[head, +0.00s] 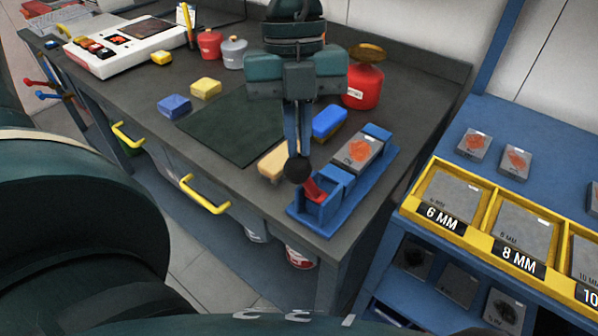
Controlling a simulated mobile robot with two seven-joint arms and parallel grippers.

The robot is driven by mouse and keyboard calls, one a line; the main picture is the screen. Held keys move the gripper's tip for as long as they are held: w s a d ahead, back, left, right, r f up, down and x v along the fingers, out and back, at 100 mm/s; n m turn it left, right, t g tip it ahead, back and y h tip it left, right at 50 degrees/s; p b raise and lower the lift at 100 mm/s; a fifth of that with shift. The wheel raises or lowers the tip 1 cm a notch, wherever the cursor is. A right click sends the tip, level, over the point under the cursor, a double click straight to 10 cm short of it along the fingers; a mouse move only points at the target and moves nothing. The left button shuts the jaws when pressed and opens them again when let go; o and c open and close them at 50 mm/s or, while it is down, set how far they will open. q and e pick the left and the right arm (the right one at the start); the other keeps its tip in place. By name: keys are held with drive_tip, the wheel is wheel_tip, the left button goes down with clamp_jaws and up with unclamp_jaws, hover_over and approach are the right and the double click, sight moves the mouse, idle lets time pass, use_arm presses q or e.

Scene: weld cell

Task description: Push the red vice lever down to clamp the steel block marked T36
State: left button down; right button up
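The blue vice (328,215) stands at the front right corner of the dark bench. A grey steel block (344,161) with an orange patch and a small pale label lies in it; I cannot read the label. The red lever (316,193) rises from the vice's near end, tilted up to the left, with a black ball knob (298,169) at its tip. My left gripper (298,152) points down above the knob, its fingers close together and looking shut. The fingertips meet the knob in the picture; I cannot tell whether they touch it. My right gripper is out of view.
A blue-topped brush (329,122), a tan block (275,163) and a red container (363,88) stand close to the vice. A dark mat (232,130) lies to the left. A yellow rack (473,228) of plates stands right of the bench.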

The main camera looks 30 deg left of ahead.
sight(299, 165)
use_arm(q)
drive_tip(key=shift+s+f, duration=0.2)
drive_tip(key=shift+f, duration=0.35)
drive_tip(key=shift+f+b, duration=0.6)
wheel_tip(299, 165, down, 3)
drive_tip(key=b, duration=0.3)
drive_tip(key=shift+w+f+b, duration=0.1)
drive_tip(key=shift+w+b, duration=0.05)
drive_tip(key=shift+b, duration=0.15)
drive_tip(key=shift+w, duration=0.1)
